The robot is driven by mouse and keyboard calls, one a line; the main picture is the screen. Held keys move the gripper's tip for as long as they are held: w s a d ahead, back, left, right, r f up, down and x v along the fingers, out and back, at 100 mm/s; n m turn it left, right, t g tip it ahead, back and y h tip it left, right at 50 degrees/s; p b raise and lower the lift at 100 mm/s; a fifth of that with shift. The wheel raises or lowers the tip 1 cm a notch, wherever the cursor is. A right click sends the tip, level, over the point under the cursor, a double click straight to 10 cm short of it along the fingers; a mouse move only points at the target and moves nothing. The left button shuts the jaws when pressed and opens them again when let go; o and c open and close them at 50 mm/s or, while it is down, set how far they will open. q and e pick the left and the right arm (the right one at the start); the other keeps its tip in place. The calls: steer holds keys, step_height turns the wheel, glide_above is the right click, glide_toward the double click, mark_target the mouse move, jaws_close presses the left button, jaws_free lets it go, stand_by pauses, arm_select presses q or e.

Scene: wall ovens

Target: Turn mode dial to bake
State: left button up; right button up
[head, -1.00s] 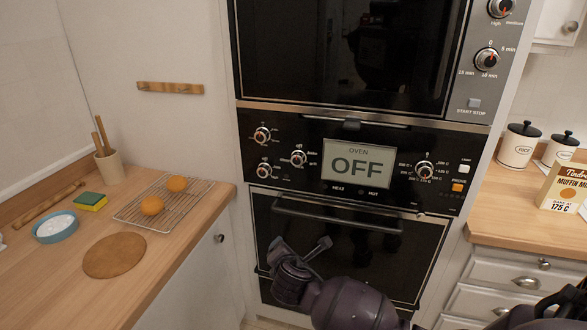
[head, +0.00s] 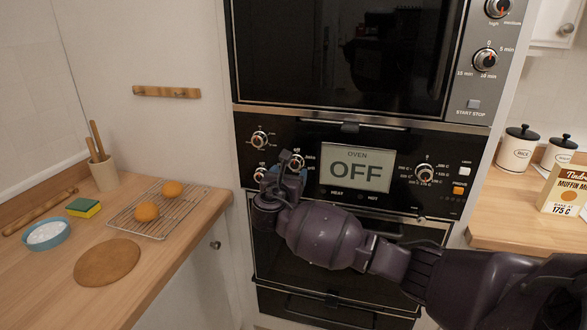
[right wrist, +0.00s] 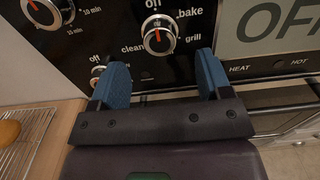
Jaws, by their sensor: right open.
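The mode dial (right wrist: 158,36) is a round silver knob on the black oven panel. Labels off, bake, grill and clean surround it in the right wrist view. In the head view the mode dial (head: 296,161) is partly covered by my right gripper. My right gripper (right wrist: 162,77) has two blue fingers, spread apart and empty, just below the dial, with the dial between their lines. In the head view the right gripper (head: 283,168) is at the panel's lower left. The oven display (head: 355,172) reads OFF. My left gripper is not in view.
Other knobs sit close by at upper left (right wrist: 47,12) and lower left (right wrist: 98,75). An oven door handle lies behind my right arm. A counter at left holds a cooling rack (head: 170,208) and a sponge (head: 84,207); canisters (head: 517,149) stand on the right counter.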

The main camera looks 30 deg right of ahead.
mark_target(294, 166)
steer(key=shift+x, duration=2.5)
steer(key=shift+c, duration=0.2)
steer(key=c, duration=0.9)
